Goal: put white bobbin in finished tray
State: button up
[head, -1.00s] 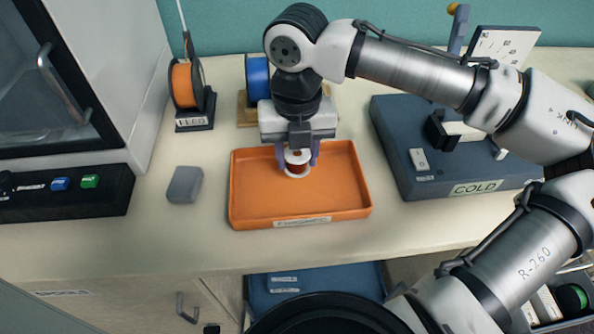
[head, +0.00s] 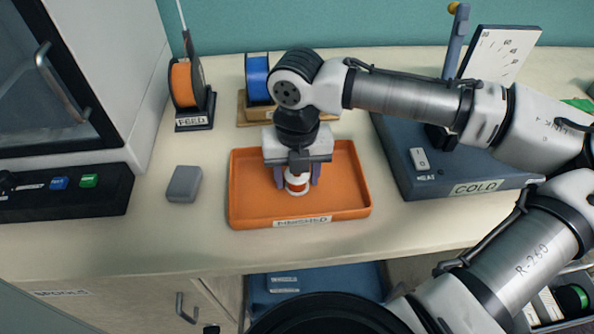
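The white bobbin (head: 297,184), with white flanges and a dark reddish band, is upright between the fingers of my gripper (head: 297,179). My gripper points down over the orange tray (head: 250,205), whose front label reads FINISHED. The fingers are on both sides of the bobbin and appear shut on it. The bobbin is low inside the tray's outline, near its middle. I cannot tell whether its bottom touches the tray floor. My gripper body hides the bobbin's top and part of the tray's back.
A grey block (head: 184,184) lies left of the tray. Behind stand an orange spool on a FEED stand (head: 194,123) and a blue spool (head: 257,80). A dark blue unit marked COLD (head: 440,180) is at right, under my arm. The counter's front strip is clear.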

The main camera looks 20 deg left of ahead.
jog(key=shift+o, duration=1)
jog(key=shift+r, duration=0.1)
notch_tip(320, 180, up, 12)
jog(key=shift+r, duration=0.15)
